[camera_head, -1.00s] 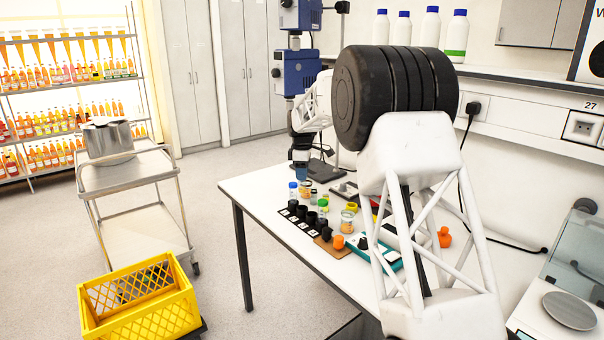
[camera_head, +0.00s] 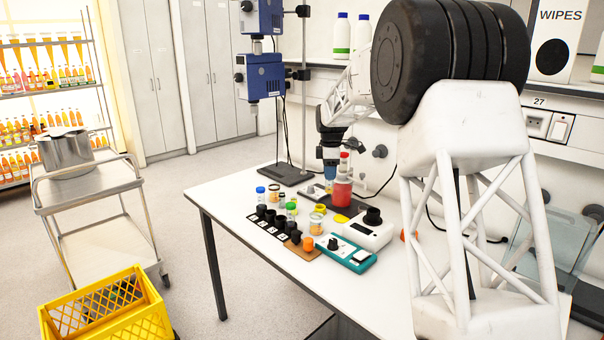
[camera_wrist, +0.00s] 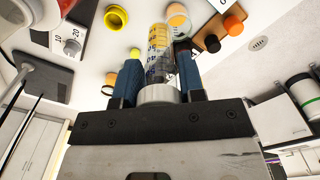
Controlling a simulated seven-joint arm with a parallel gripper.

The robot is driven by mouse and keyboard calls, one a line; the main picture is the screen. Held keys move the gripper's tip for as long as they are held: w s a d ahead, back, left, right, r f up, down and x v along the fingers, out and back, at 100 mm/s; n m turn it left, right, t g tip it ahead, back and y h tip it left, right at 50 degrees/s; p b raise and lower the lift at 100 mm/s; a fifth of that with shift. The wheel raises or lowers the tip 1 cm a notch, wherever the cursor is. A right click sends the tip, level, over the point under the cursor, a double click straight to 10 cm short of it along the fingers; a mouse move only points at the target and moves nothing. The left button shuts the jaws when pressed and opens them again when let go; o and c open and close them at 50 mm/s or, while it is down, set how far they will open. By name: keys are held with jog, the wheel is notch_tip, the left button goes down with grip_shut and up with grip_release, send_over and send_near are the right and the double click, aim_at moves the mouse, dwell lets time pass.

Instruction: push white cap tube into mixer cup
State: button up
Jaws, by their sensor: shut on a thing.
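My gripper (camera_wrist: 160,80) is shut on the white cap tube (camera_wrist: 156,55), with its blue fingers on either side of the white cap (camera_wrist: 159,94). The clear tube body, with yellow marks, extends away from the fingers. In the head view my gripper (camera_head: 330,164) points down above the far part of the table; the tube is too small to make out surely there. A white box with a black cup on top (camera_head: 372,215), likely the mixer cup, stands right of and nearer than my gripper, apart from it. I cannot surely identify it in the wrist view.
A red bottle (camera_head: 343,190) stands close beside my gripper. Several capped vials and jars stand left of the white box, with a teal device (camera_head: 338,253) in front. A blue stirrer (camera_head: 262,75) hangs on a stand behind. The table's (camera_head: 240,198) near left part is clear.

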jog(key=s+d+r, duration=0.1)
jog(key=s+d, duration=0.2)
jog(key=d, duration=0.4)
jog(key=s+d+r, duration=0.1)
jog(key=s+d, duration=0.2)
jog(key=d, duration=0.4)
jog(key=shift+s+d+r, duration=0.15)
jog(key=shift+s+d, duration=0.1)
jog(key=shift+s, duration=0.1)
jog(key=shift+f, duration=2.25)
jog(key=shift+f, duration=2.05)
dwell(0.5)
jog(key=o, duration=1)
jog(key=shift+r, duration=0.15)
notch_tip(320, 180, up, 8)
jog(key=shift+f, duration=0.25)
